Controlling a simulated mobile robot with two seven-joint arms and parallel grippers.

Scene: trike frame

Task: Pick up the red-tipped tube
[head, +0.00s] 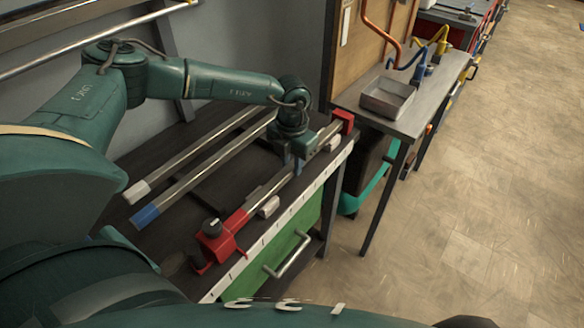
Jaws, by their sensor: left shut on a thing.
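The red-tipped tube (265,200) is a bare metal tube lying along the front edge of the dark workbench, its red end (238,217) toward the near left. It lies in line with a red clamp (213,241) at the near end and a red block (344,120) at the far end. My left gripper (293,166) points down over the tube's middle and is shut on it; the fingers partly hide the grip. Whether the tube is clear of its supports cannot be told. My right gripper is not in view.
A white-tipped tube (188,155) and a blue-tipped tube (205,168) lie on the bench (170,245) behind. Pale blocks (268,206) sit beside the red-tipped tube. A side table (425,108) with a metal tray (387,98) stands at right. The floor beyond is clear.

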